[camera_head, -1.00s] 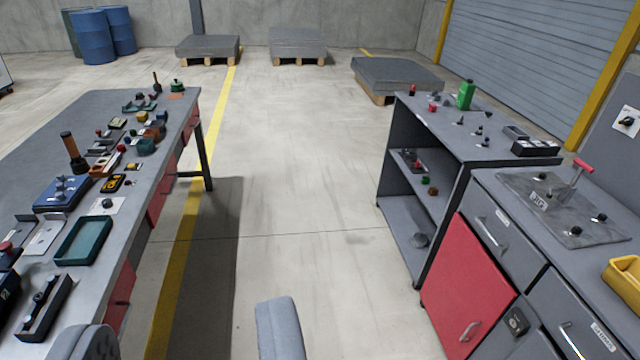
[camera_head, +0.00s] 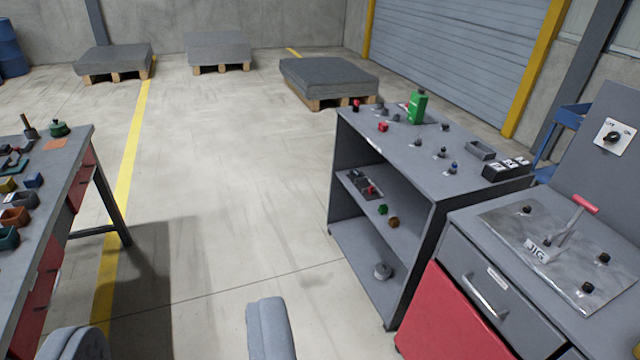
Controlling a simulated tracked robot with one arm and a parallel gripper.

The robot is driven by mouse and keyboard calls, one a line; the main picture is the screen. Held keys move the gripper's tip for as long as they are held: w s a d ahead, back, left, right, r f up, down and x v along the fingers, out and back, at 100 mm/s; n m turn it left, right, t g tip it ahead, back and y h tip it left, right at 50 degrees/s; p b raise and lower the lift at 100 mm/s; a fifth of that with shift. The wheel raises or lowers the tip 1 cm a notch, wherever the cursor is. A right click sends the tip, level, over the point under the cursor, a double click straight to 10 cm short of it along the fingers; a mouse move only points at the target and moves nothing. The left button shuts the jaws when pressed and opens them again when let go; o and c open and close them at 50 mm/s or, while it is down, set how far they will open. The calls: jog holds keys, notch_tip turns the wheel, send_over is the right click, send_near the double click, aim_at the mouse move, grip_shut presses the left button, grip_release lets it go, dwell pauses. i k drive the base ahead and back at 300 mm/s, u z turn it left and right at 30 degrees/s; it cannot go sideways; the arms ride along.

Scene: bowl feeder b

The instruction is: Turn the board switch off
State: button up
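The board switch is a black rotary knob (camera_head: 613,137) on a white plate, fixed to a grey upright board (camera_head: 622,112) at the right edge of the picture. Small markings sit on the plate by the knob, too small to read surely. My gripper (camera_head: 175,345) shows as two grey fingers at the bottom, wide apart, with nothing between them. It is far from the board, over the floor between the benches.
A metal jig plate (camera_head: 570,262) with a red-handled lever (camera_head: 584,204) lies on the cabinet before the board. A grey shelf unit (camera_head: 385,140) with small parts stands beside it. A workbench (camera_head: 75,150) is at left. The floor (camera_head: 220,170) between is clear.

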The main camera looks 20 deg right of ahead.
aim_at(613, 137)
jog(key=z, duration=0.4)
jog(key=i, duration=1.2)
jog(key=z, duration=1.4)
jog(key=i, duration=1.05)
jog(key=z, duration=0.6)
